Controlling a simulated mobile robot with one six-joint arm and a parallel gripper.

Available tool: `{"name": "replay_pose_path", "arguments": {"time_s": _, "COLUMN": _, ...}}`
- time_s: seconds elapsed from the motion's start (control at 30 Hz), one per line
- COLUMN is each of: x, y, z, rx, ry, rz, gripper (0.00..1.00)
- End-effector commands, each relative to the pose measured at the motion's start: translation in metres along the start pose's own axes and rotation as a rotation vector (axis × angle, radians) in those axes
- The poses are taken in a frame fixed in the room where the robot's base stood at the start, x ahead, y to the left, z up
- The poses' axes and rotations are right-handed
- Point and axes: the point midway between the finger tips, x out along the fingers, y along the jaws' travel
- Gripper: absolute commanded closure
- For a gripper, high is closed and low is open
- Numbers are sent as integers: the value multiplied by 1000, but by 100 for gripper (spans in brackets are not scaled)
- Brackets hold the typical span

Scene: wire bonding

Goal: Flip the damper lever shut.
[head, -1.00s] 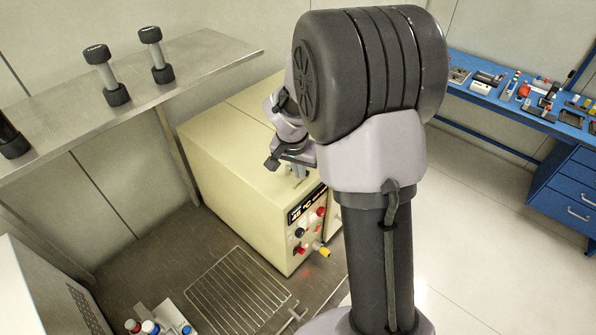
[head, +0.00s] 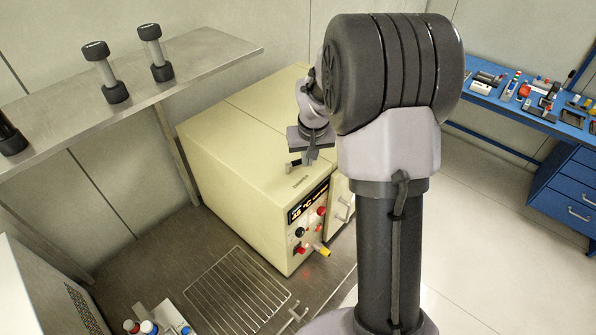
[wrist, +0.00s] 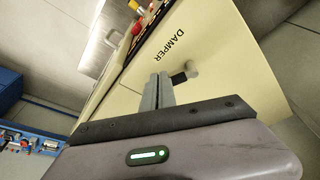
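The damper lever (wrist: 184,76) is a short dark arm with a round grey knob, on the cream top of the oven (wrist: 215,50) beside the printed word DAMPER. In the wrist view it lies just right of my gripper's fingertips (wrist: 160,76). The fingers are together with nothing seen between them. Whether they touch the lever I cannot tell. In the head view my gripper (head: 311,158) is low over the top of the oven (head: 235,135), near its front edge.
The oven's front has a lit display (head: 308,203) and several coloured knobs. A steel shelf (head: 205,62) with dumbbell-shaped weights stands behind left. A wire rack (head: 237,290) lies on the bench before the oven. A blue workbench (head: 560,128) with parts is at right.

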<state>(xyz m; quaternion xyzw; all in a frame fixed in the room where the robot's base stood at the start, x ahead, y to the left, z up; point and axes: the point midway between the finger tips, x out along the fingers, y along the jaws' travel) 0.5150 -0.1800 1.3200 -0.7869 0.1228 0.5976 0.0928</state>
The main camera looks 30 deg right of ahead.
Motion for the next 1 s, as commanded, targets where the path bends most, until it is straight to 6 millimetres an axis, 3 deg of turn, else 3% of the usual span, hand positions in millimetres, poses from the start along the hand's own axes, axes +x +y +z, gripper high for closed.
{"name": "replay_pose_path", "arguments": {"time_s": 0.2, "x": 4, "y": 2, "z": -9, "rx": -157, "ry": 0, "rz": -44, "gripper": 100}}
{"name": "replay_pose_path", "arguments": {"time_s": 1.0, "x": 1, "y": -14, "z": -3, "rx": -153, "ry": -1, "rz": -42, "gripper": 100}}
